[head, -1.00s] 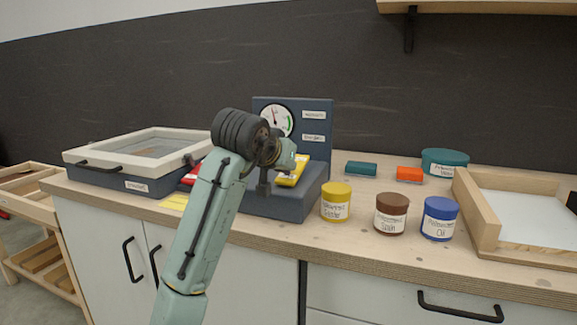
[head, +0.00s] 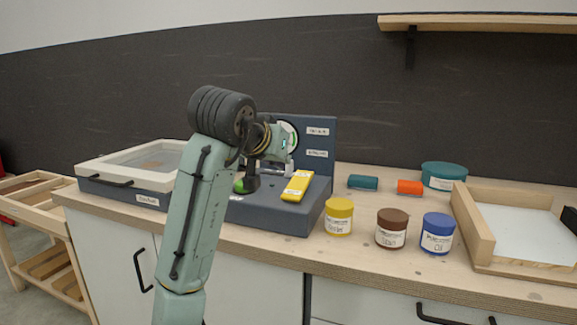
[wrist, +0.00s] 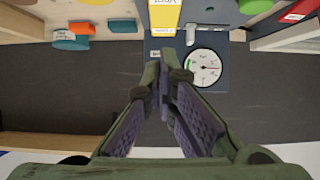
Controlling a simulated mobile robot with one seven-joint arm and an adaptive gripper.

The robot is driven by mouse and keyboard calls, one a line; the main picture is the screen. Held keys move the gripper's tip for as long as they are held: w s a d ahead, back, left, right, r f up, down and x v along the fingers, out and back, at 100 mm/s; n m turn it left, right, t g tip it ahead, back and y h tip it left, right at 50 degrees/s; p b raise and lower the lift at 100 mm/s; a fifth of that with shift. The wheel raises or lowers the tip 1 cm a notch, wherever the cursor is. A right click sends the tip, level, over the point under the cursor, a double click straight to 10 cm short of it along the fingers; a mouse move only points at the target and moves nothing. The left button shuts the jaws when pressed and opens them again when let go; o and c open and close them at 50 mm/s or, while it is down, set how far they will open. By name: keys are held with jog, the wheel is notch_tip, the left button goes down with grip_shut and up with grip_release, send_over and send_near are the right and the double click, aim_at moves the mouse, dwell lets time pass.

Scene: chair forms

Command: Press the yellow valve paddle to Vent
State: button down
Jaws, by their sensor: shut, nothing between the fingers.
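The yellow valve paddle (head: 297,186) sits on top of a dark blue box (head: 285,216) on the counter, in front of an upright panel with a gauge. In the wrist view the picture is upside down; the paddle (wrist: 165,16) is at the top edge with a white label that seems to read Vent, and the gauge (wrist: 204,68) is right of the fingers. My gripper (wrist: 163,72) is shut and empty, apart from the paddle in the picture. In the head view my wrist hides the fingers and part of the gauge. I cannot tell the paddle's tilt.
A green paddle or knob (head: 240,186) is left of the yellow one; a red piece (wrist: 302,10) lies beyond it. Yellow (head: 339,217), brown (head: 391,229) and blue (head: 437,233) jars stand to the right. A framed screen (head: 135,160) is on the left.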

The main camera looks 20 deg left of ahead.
jog(key=shift+v, duration=1)
